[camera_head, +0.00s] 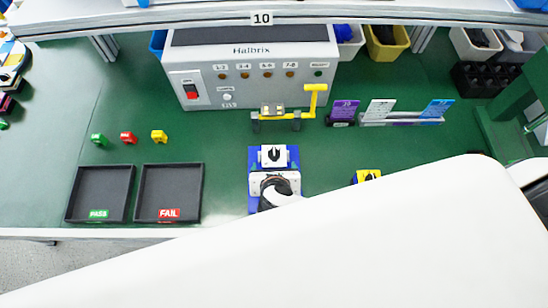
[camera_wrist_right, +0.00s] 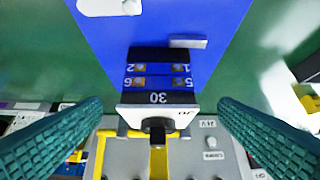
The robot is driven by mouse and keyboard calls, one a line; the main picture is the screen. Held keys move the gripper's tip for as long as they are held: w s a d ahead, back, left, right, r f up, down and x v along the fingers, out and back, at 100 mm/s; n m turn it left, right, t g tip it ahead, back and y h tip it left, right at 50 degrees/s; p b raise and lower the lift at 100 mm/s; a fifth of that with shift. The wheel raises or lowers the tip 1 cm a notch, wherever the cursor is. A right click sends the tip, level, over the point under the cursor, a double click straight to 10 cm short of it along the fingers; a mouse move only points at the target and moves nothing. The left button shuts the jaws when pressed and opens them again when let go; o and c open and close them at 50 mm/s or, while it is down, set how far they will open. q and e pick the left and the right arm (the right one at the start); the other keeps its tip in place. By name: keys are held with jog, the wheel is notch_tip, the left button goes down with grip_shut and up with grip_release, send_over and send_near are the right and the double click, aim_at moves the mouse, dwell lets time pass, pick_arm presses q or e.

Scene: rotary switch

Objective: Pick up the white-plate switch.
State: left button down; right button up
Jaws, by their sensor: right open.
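The white-plate switch (camera_head: 273,155) has a white face plate and a black knob and sits on a blue fixture (camera_head: 254,158) at mid-table. In the right wrist view the switch (camera_wrist_right: 160,83) shows its black body with numbered terminals, and its white plate and knob point to the bottom of the picture. My right gripper (camera_wrist_right: 160,106) is open, with one teal finger on each side of the switch and visible gaps between. In the head view my white right arm hides its fingers. My left gripper is not in view.
A yellow-plate switch (camera_head: 368,175) lies to the right, partly behind my arm. Black PASS (camera_head: 68,205) and FAIL (camera_head: 198,205) trays are at left. The grey Halbrix tester (camera_head: 250,60) with a yellow clamp lever (camera_head: 311,100) stands behind.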

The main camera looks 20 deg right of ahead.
jog(key=shift+p+x, duration=0.3)
jog(key=shift+x, duration=2.8)
jog(key=shift+s, duration=0.1)
jog(key=c, duration=1.2)
jog(key=shift+o, duration=0.2)
jog(key=shift+r, duration=0.1)
